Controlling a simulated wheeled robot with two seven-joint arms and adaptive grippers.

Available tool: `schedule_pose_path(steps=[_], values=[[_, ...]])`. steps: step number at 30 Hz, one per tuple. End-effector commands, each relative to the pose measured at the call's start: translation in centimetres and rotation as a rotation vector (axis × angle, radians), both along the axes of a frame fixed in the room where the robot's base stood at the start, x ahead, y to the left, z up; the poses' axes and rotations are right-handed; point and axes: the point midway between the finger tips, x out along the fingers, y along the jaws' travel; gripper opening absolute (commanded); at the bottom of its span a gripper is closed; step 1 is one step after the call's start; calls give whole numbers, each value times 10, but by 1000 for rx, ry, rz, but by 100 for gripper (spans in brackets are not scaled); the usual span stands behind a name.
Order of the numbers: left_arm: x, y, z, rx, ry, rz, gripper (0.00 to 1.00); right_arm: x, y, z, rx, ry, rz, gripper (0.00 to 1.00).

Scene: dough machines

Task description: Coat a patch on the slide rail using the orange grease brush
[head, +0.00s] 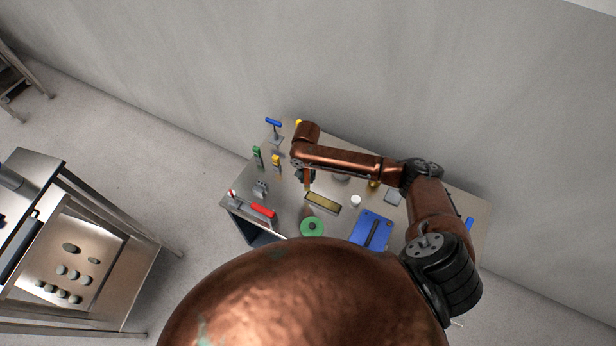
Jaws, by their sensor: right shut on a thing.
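My right gripper (304,176) is above the left half of the steel workbench, pointing down. It is shut on a slim orange-brown piece (307,187), which looks like the grease brush. Most of the brush is hidden or too small to make out. Its lower end is close to a flat yellowish block with dark edges (323,203). Whether they touch cannot be told. A blue plate with a dark bar along it (366,226) lies to the right. Which of these is the slide rail is not clear. My left gripper is not in view.
A green disc (312,226), a white cup (356,200) and a grey pad (393,197) lie on the bench (451,205). A red-handled tool (263,211) is at the left front. Green, yellow and blue-topped items (274,122) stand at the back left. A wall runs behind.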

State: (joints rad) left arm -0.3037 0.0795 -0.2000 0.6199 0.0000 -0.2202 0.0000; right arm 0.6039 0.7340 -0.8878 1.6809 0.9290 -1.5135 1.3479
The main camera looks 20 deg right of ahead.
Motion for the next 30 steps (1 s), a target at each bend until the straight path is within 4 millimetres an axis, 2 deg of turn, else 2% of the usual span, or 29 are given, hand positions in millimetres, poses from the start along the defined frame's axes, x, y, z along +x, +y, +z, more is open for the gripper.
schedule_pose_path(steps=[1,5,13,30], values=[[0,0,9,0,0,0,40,0,0,8,0,0,-1,0],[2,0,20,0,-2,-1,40,0,-1,17,0,0,-2,0],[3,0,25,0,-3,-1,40,2,4,36,0,0,8,0],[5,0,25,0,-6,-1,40,2,5,38,0,0,9,0]])
